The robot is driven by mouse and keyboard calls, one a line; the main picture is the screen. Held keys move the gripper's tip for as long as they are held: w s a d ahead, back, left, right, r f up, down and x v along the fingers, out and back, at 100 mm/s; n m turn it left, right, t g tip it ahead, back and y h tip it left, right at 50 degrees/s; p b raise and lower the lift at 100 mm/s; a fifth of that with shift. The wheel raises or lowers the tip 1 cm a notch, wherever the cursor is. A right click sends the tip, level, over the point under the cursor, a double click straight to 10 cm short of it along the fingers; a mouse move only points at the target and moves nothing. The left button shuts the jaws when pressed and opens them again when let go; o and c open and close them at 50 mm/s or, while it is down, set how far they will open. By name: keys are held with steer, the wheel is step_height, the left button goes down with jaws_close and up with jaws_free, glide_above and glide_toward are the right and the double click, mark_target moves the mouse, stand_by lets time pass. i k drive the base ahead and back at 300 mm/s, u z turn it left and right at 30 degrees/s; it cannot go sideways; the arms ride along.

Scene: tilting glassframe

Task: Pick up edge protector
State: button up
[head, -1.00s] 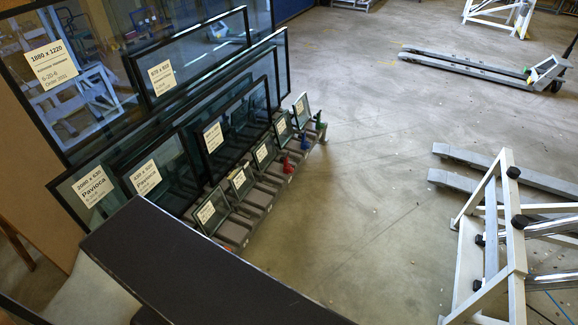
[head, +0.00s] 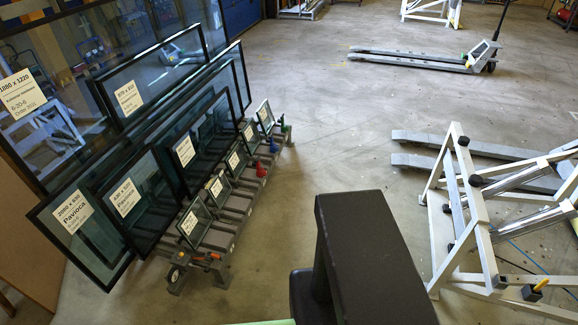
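I cannot identify an edge protector for certain. A dark block (head: 365,255), which looks like part of my arm, stands at the lower middle, to the right of the rack. My gripper's fingers do not show.
Large labelled glass panes (head: 125,205) lean at the left. A white metal stand (head: 455,225) is at the right, with a yellow-topped part (head: 540,285) low on it. A pallet truck (head: 430,58) stands at the back. The concrete floor (head: 310,110) between is clear.

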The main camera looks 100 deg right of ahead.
mark_target(219, 172)
steer(key=z, duration=0.6)
steer(key=k, duration=0.1)
steer(key=z, duration=1.9)
steer(key=i, duration=0.95)
steer(key=u, duration=2.15)
steer(key=k, duration=0.15)
steer(key=u, duration=2.45)
steer(key=k, duration=0.5)
steer(key=z, duration=0.05)
